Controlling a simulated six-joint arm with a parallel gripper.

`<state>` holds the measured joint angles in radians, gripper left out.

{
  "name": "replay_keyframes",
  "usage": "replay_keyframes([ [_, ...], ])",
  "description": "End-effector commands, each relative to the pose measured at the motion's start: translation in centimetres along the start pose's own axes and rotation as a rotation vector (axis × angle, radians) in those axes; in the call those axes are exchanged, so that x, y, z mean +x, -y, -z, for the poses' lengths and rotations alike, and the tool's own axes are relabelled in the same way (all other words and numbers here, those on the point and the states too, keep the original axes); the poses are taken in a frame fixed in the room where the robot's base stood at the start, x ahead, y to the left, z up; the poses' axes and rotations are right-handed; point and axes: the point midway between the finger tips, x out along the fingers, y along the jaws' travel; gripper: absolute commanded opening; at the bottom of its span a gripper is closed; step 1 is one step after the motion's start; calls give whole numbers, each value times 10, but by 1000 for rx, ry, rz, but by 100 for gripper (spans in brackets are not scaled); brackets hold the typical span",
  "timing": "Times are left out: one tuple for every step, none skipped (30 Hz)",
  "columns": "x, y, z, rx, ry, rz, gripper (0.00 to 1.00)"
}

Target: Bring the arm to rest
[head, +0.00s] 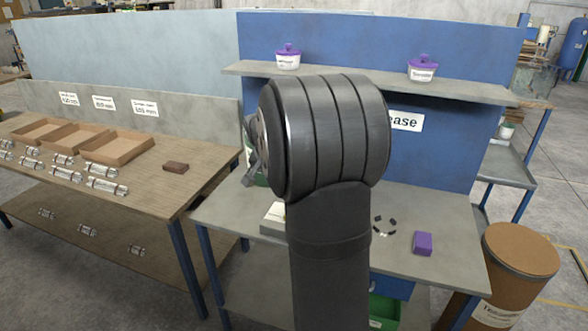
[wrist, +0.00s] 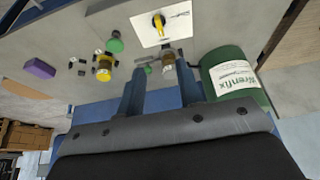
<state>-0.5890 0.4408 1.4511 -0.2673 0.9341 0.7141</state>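My gripper shows in the wrist view (wrist: 160,82) with its two blue-grey fingers apart and a gap between them. I see nothing clearly held. A small metallic and yellow piece (wrist: 168,60) shows beside the right fingertip; I cannot tell whether they touch. In the head view my own arm stands upright in front of the grey bench (head: 450,225) and hides its middle. Only a small part of the gripper shows at the arm's left side there, and its fingertips are not clear.
A green can (wrist: 232,78) stands close right of the fingers, and a white plate with a yellow part (wrist: 160,22) lies beyond. A purple block (head: 423,243) sits on the bench. A shelf (head: 380,82) runs behind; a brown drum (head: 520,265) stands right, a wooden table (head: 190,185) left.

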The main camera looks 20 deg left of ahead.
Motion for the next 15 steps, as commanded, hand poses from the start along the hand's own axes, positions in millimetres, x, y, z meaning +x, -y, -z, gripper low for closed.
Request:
replay_keyframes([
  [3, 0, 0, 0, 1, -1, 33],
  [5, 0, 0, 0, 2, -2, 33],
  [9, 0, 0, 0, 2, -2, 33],
  [13, 0, 0, 0, 2, -2, 33],
  [17, 0, 0, 0, 3, -2, 33],
  [24, 0, -1, 0, 4, -3, 33],
  [29, 0, -1, 0, 4, -3, 33],
  [35, -1, -1, 0, 4, -3, 33],
  [43, -1, -1, 0, 4, -4, 33],
  [49, -1, -1, 0, 4, -4, 33],
  [55, -1, -1, 0, 4, -3, 33],
  [64, -1, -1, 0, 5, -4, 33],
  [69, -1, -1, 0, 4, -4, 33],
  [75, -1, -1, 1, 4, -3, 33],
  [83, -1, -1, 1, 4, -4, 33],
])
